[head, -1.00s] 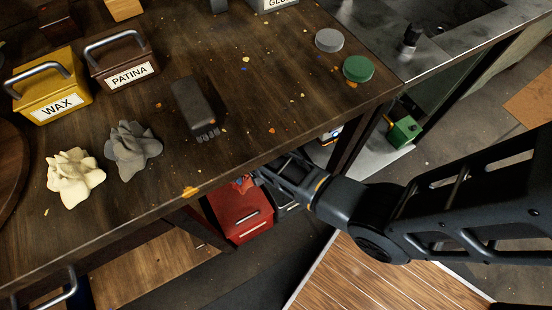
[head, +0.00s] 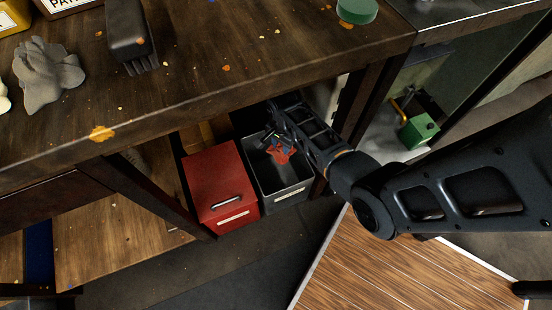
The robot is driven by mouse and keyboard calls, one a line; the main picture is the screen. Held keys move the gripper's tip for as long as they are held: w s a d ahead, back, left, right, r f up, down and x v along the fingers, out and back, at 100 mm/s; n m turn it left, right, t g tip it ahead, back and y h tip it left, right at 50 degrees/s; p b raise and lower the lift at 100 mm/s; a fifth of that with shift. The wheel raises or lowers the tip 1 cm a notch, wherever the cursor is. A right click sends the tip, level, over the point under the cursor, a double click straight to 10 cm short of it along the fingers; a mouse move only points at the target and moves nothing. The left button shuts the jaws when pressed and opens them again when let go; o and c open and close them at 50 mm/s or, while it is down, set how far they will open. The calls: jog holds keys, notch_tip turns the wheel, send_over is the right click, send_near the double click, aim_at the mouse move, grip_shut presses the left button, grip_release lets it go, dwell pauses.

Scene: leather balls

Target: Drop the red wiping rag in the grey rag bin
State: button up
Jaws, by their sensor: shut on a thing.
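The red wiping rag (head: 281,155) hangs from my gripper (head: 272,139), which is shut on it. The rag shows over the opening of the grey rag bin (head: 288,196), an open box on the floor under the bench. I cannot tell how far the rag reaches below the bin's rim. The fingertips are small and dark in this view, and part of the bin's right side is behind my arm.
A red lidded box (head: 222,188) stands against the grey bin's left side. The workbench (head: 200,95) overhangs at the back, with its leg right of the bin. A brush (head: 130,35) and grey rag (head: 46,75) lie on top. Open floor lies in front.

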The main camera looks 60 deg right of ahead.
notch_tip(320, 180, down, 6)
jog(key=b, duration=0.5)
jog(key=shift+r+b, duration=0.1)
jog(key=shift+b, duration=0.2)
jog(key=o, duration=1.1)
jog(key=shift+r+p, duration=1.65)
jog(key=shift+r, duration=2.3)
